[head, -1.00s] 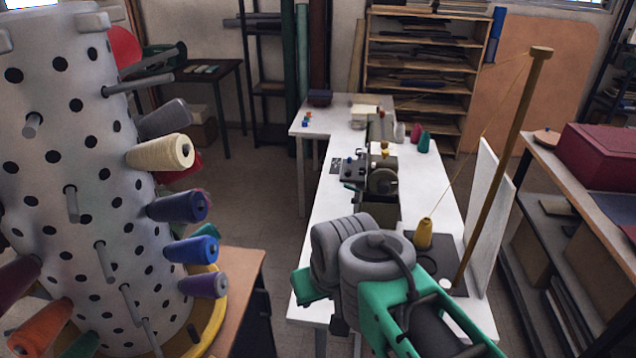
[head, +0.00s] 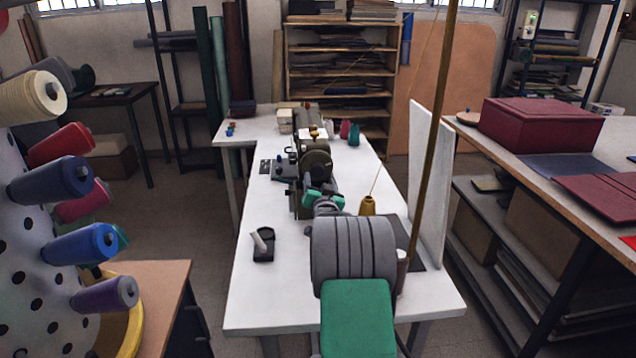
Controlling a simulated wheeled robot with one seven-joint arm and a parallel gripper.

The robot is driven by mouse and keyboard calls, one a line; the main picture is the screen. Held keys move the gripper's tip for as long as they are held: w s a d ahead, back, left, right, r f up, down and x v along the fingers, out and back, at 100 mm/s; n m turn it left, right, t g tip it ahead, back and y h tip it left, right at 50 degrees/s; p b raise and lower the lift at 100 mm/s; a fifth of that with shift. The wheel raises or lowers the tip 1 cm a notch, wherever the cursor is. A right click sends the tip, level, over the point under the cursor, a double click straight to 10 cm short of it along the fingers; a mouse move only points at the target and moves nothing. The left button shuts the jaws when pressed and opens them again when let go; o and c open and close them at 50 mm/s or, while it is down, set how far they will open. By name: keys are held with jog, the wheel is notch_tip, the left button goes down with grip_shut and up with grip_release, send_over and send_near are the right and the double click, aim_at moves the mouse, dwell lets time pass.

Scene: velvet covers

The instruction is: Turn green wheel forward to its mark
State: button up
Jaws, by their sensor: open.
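The sewing machine (head: 300,185) stands on the white table. A round handwheel (head: 316,163), dark and muted greenish-grey at this size, is on its near end, facing me. I cannot make out a mark on it. My grey and green arm reaches over the table from the bottom. My gripper (head: 324,197) is at its far end, small in view, just below and in front of the wheel. It is open and looks empty. My own wrist partly hides its fingers. I cannot tell whether it touches the machine.
An ochre thread cone (head: 367,206) and a tall wooden pole (head: 432,150) are right of my arm. A black holder (head: 263,246) lies left on the white table (head: 255,295). A rack of thread spools (head: 25,260) is at left.

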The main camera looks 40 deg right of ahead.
aim_at(318, 173)
jog(key=x, duration=0.6)
jog(key=shift+w+d, duration=0.1)
jog(key=shift+d, duration=0.05)
jog(key=shift+r, duration=0.1)
jog(key=c, duration=1.4)
